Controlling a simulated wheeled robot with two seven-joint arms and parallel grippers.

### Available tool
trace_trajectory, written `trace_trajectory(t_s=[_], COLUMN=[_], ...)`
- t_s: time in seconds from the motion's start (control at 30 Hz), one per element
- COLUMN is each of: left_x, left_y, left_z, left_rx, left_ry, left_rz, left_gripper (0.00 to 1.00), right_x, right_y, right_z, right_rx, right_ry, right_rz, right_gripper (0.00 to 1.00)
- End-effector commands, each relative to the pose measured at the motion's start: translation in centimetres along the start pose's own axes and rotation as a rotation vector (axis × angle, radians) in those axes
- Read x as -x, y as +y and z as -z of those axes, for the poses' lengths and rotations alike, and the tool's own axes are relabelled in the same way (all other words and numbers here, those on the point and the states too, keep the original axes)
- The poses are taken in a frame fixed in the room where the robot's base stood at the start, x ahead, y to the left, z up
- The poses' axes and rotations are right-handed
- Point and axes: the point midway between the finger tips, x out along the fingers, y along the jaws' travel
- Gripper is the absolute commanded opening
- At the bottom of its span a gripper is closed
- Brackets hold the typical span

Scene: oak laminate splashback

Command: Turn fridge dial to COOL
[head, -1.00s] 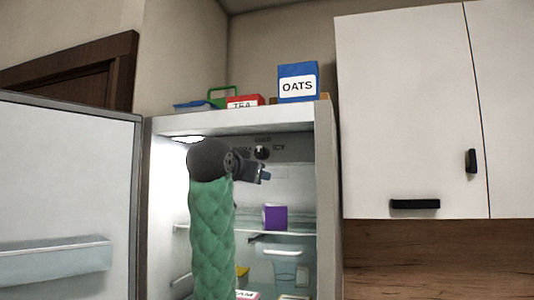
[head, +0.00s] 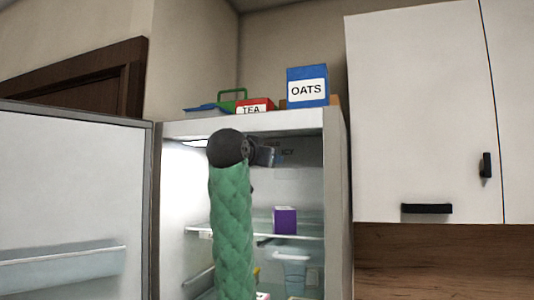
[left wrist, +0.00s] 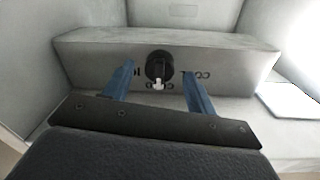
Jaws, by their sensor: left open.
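The fridge dial (left wrist: 159,66) is a round black knob on a pale panel inside the open fridge. The left wrist view shows it upside down. Its white pointer is at the lower edge, towards the partly hidden COLD label. The COOL label (left wrist: 193,76) is to its right, and part of ICY shows to its left. My left gripper (left wrist: 158,74) is open, with one blue finger on each side of the dial and gaps visible between. In the head view, my left gripper (head: 270,156) hides the dial. My right gripper is in neither view.
The fridge door (head: 75,190) stands open at the left. A purple box (head: 285,220) sits on the shelf below the panel. An OATS box (head: 307,87) and a TEA box (head: 255,106) stand on the fridge top. White cupboards (head: 420,120) are at the right.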

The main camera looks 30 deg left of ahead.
Motion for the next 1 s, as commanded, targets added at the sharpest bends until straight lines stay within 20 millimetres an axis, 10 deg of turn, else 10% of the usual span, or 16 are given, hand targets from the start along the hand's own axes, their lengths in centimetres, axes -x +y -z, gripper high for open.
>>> trace_trajectory(t_s=[0.5, 0.73, 1.0], left_x=[-1.26, -1.25, -1.24], left_y=[0.04, 0.04, 0.08], left_z=[-0.05, -0.04, -0.09], left_rx=[0.0, 0.0, 0.02], left_ry=[0.0, 0.001, 0.002], left_rz=[0.0, 0.0, -0.001], left_gripper=[0.57, 0.12, 0.12], right_x=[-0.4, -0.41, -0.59], right_y=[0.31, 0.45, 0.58], right_z=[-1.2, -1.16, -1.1], right_rx=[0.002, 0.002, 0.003], right_ry=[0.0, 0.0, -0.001], right_rz=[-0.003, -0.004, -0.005], right_gripper=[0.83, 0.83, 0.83])
